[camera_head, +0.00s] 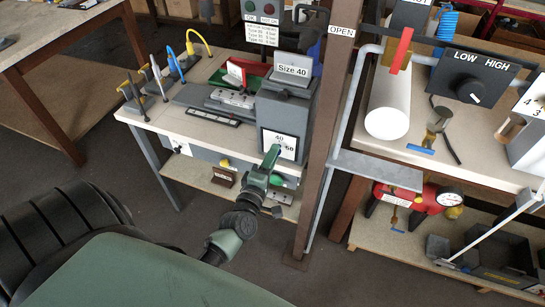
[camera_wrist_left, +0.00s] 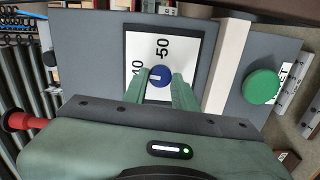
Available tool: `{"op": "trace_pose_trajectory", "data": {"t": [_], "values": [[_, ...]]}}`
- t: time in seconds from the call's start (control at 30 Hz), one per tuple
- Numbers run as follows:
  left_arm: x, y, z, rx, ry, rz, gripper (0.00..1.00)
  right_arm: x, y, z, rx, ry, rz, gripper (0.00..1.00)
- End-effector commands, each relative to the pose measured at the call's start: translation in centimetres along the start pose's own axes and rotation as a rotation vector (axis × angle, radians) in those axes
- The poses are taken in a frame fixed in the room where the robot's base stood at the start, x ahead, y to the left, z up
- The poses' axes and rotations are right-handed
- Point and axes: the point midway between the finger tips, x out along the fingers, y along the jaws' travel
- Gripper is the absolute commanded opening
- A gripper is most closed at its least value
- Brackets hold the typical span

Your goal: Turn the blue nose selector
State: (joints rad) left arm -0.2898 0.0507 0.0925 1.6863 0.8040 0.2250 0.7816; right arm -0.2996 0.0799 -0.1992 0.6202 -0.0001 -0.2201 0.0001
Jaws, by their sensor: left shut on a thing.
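The blue nose selector (camera_wrist_left: 159,76) is a small round knob with a pale mark, on a white dial plate (camera_wrist_left: 137,50) marked 40 and 50 in the left wrist view. My left gripper (camera_wrist_left: 161,78) has its two green fingers on either side of the knob, shut on it. In the head view my left gripper (camera_head: 272,154) reaches the front plate (camera_head: 284,141) of the grey machine (camera_head: 285,108) labelled Size 40. It hides the knob and part of the plate there. My right gripper is not in view.
A green round button (camera_wrist_left: 262,86) sits right of the dial in the wrist view. A red knob (camera_wrist_left: 18,121) is at left. In the head view, a brown post (camera_head: 325,130) stands just right of the machine. Coloured-handled tools (camera_head: 163,78) stand at the bench's left.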

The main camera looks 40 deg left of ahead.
Motion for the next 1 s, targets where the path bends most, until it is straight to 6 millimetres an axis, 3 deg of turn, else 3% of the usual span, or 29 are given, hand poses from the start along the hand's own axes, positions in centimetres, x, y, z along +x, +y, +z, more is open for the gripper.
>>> {"op": "trace_pose_trajectory", "data": {"t": [0.73,0.77,0.83,1.0], "values": [[-0.05,-0.15,0.00,-0.091,0.000,-0.003,0.00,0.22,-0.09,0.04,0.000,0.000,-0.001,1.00],[-0.05,-0.15,0.00,-0.091,0.000,-0.003,0.30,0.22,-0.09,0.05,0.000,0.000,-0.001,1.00],[-0.05,-0.14,0.00,-0.090,0.000,-0.003,0.47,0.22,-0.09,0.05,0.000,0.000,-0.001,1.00],[-0.03,-0.10,0.00,-0.089,0.000,-0.002,0.47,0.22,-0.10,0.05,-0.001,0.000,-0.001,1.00]]}}
